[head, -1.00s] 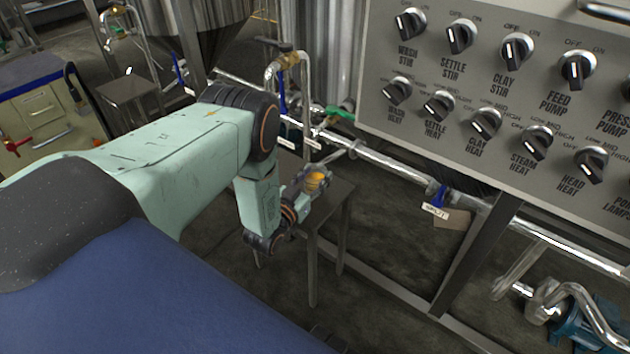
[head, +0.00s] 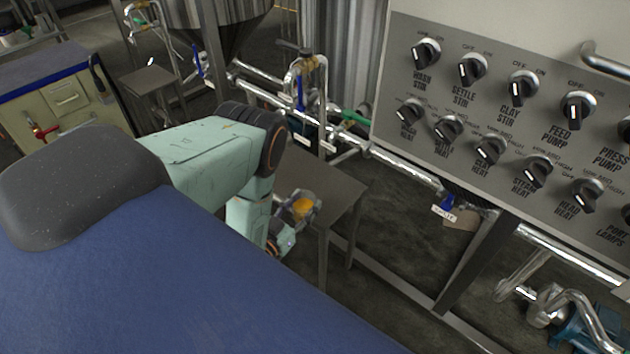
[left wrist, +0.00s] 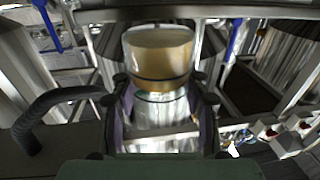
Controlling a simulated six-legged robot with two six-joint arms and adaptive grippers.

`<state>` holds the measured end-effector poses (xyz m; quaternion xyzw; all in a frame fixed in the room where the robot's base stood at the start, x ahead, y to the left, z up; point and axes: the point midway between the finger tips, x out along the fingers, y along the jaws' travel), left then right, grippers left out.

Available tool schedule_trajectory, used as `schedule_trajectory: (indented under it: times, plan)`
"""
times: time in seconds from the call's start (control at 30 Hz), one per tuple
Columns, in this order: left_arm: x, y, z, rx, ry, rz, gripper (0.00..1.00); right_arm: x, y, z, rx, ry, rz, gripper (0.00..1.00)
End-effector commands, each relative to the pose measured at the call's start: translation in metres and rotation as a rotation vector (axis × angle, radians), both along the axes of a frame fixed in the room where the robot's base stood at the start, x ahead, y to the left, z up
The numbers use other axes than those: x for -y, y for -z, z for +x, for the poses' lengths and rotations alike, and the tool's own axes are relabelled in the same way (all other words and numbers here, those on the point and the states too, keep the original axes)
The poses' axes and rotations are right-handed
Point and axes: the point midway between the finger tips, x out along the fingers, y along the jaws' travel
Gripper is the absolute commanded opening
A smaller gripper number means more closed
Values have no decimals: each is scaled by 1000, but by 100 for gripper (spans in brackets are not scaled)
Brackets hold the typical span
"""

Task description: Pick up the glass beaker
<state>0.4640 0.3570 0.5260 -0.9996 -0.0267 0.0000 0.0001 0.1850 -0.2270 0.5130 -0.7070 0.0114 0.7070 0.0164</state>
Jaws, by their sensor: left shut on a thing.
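The glass beaker (head: 303,207) holds amber-brown contents and shows small in the head view, in front of the near left part of a metal stool. In the left wrist view the beaker (left wrist: 158,52) stands out large between the two fingers, its amber part at the far end and clear glass nearer me. My left gripper (head: 297,206) is shut on it; in the left wrist view the fingers (left wrist: 160,95) sit on both sides of the glass. The head view does not show clearly how high the beaker is above the stool top. My right gripper is in no view.
The metal stool (head: 335,185) has a bare top. A control panel (head: 500,115) with several knobs stands to the right, with pipes and frame legs below it. A cabinet (head: 62,100) and another small stool (head: 150,80) are at the back left.

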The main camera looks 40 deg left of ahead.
Motion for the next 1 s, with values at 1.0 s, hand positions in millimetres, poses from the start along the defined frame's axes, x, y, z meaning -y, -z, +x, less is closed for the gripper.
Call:
schedule_trajectory:
  times: [1.0]
  plan:
    - [3,0,-60,1,0,0,11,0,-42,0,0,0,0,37]
